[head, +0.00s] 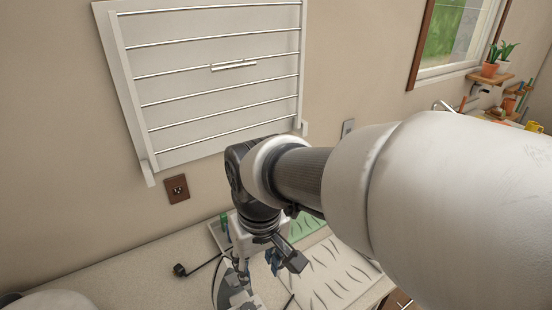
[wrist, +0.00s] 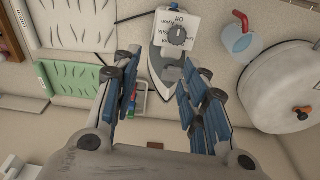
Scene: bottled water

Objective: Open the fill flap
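An iron (wrist: 157,62) with a grey pointed base and a white top with a dial (wrist: 178,36) lies on the counter, near the top middle of the wrist view. A small grey-blue part (wrist: 172,74) shows near its tip; I cannot tell for sure whether it is the fill flap, or whether it is open. My gripper (wrist: 156,75) is open and empty, its blue-padded fingers spread to either side of the iron's tip in that view. In the head view my gripper (head: 268,268) hangs over the counter, and the iron is partly hidden below it.
A jug of water (wrist: 239,42) and a large white pot (wrist: 292,92) stand right of the iron. A green board (wrist: 75,82) and a white marked board (wrist: 75,22) lie to its left. A wall rack (head: 210,90) hangs behind the counter.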

